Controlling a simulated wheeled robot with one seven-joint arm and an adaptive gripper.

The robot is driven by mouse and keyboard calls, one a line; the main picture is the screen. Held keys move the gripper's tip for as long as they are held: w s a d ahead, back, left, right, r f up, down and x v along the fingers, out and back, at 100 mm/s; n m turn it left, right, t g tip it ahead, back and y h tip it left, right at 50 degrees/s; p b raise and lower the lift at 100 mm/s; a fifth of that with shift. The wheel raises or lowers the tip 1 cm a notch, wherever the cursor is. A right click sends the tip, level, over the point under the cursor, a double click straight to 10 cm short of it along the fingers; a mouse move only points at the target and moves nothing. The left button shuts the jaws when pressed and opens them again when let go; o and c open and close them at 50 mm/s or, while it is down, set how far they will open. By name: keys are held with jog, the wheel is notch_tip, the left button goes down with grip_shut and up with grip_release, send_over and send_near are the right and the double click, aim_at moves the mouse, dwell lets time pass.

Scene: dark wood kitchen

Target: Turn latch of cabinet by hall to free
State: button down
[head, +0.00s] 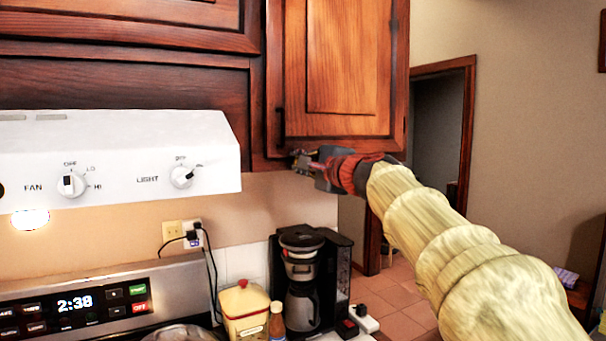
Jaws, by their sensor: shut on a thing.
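The wooden cabinet by the hall (348,55) hangs at the upper middle of the head view, right of the range hood. Its door looks closed, with a dark handle (281,128) low on the left edge. My gripper (298,160) is at the lower left corner of that door, just below its bottom edge. It is shut on a small part there, which I take to be the latch. The fingers cover most of the latch, so its angle cannot be told. My arm reaches in from the lower right.
A white range hood (120,155) with knobs is close on the left. Below are a coffee maker (305,280), a yellow canister (245,308) and a stove panel (100,300). A hall doorway (440,140) opens at the right, beside a bare wall.

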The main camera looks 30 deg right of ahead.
jog(key=shift+f+n+b, duration=0.65)
jog(key=shift+n+b, duration=0.45)
jog(key=c, duration=1.8)
grip_release()
jog(key=shift+r, duration=0.1)
jog(key=s, duration=1.2)
jog(key=shift+d, duration=0.15)
jog(key=shift+n, duration=0.3)
